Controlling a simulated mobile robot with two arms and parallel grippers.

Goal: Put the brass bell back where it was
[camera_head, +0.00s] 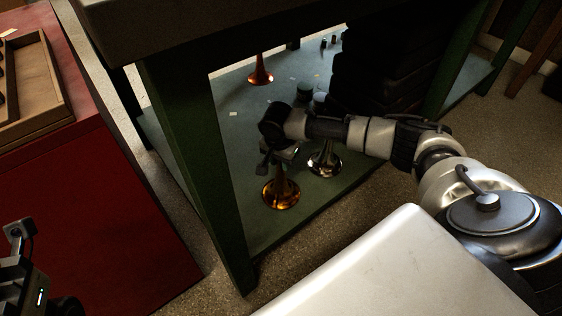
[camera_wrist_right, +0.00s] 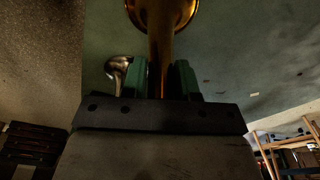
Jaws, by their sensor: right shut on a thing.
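The brass bell (camera_head: 281,194) is a golden flared horn piece, flare down, at the near end of the green lower shelf (camera_head: 235,165) under the workbench. My right gripper (camera_head: 278,160) reaches in from the right and is shut on its narrow neck. In the right wrist view the bell (camera_wrist_right: 161,45) stands between my green finger pads (camera_wrist_right: 161,80). I cannot tell whether its rim touches the shelf or hangs just above it. Part of my left gripper (camera_head: 20,250) shows at the lower left; its fingers are not clear.
A silver bell (camera_head: 325,163) stands close right of the brass bell. A copper-coloured bell (camera_head: 260,74) stands farther back. Dark stacked cases (camera_head: 375,75) fill the shelf's right side. A green table leg (camera_head: 205,170) is near left, beside a red cabinet (camera_head: 90,220).

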